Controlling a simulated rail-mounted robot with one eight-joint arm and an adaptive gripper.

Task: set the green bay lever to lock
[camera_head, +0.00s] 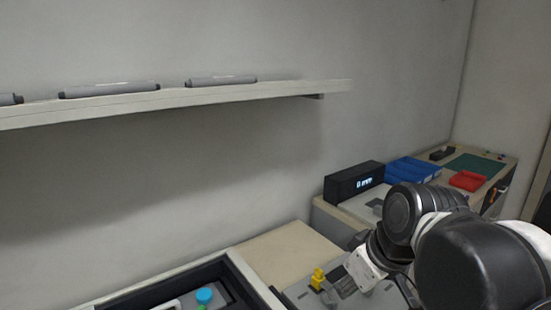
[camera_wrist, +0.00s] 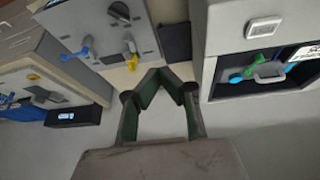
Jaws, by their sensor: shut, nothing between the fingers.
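In the wrist view, a green lever (camera_wrist: 241,75) sits in the dark recess of a grey unit (camera_wrist: 222,42) at the right. A blue round part (camera_wrist: 258,60) and a grey handle (camera_wrist: 270,73) are beside it. In the head view, a cyan knob (camera_head: 204,295) shows at the bottom edge, with a bit of green below it. My gripper (camera_wrist: 170,76) is shut and empty in the wrist view, left of the green lever and apart from it. The lever's exact setting is too small to tell.
A yellow lever (camera_wrist: 131,57) and a blue lever (camera_wrist: 78,52) are on other units at the left of the wrist view. In the head view, a shelf (camera_head: 300,90) with grey cartridges runs along the wall. A black display box (camera_head: 352,183) and blue bins (camera_head: 412,169) stand at the right.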

